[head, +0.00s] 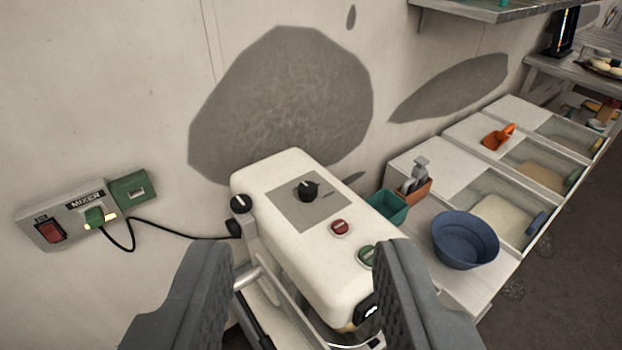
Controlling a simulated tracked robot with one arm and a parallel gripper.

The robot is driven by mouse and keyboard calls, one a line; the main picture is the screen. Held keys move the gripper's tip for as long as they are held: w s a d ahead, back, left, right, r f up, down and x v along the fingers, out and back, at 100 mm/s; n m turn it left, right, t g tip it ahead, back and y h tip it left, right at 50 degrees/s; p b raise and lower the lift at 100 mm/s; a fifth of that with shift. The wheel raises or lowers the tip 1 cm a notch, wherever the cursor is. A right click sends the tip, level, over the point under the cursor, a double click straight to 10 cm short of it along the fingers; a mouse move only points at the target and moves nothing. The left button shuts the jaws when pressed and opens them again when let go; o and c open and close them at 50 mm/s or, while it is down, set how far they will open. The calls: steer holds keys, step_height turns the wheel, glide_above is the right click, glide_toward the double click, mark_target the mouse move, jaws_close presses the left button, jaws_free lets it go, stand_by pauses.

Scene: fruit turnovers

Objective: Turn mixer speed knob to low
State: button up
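The mixer (290,180) is a cream-white, rounded box in the middle of the head view. A black speed knob (307,190) with a light pointer mark sits on a grey panel (325,209) on its top. I cannot read the panel's lettering. A red button (340,228) and a green button (366,256) lie in front of the knob. Another black knob (240,204) is at the mixer's left side. My gripper (296,262) is open, with its two dark grey fingers wide apart and nothing between them. Its fingers appear nearer the camera than the knob, which is apart from them.
A wall panel marked MIXER (68,212) holds a red switch (50,231) and a green plug (95,217) with a black cable. Right of the mixer are a green bin (389,210), a blue bowl (464,241) and ingredient drawers. The wall stands close behind.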

steer(key=shift+o, duration=1.2)
steer(key=shift+w+r, duration=0.1)
steer(key=n+g+y+p, duration=0.2)
steer(key=n+g+p, duration=0.6)
steer(key=p, duration=1.7)
glide_above(308, 187)
steer(key=s+d, duration=0.2)
steer(key=s, duration=0.3)
step_height(308, 187, down, 18)
steer(key=m+g, duration=0.3)
steer(key=p+x, duration=0.1)
steer(key=x, duration=0.5)
steer(key=p+x, duration=0.1)
steer(key=x, duration=0.6)
steer(key=shift+d+f, duration=0.15)
steer(key=shift+f, duration=0.25)
steer(key=shift+c, duration=0.4)
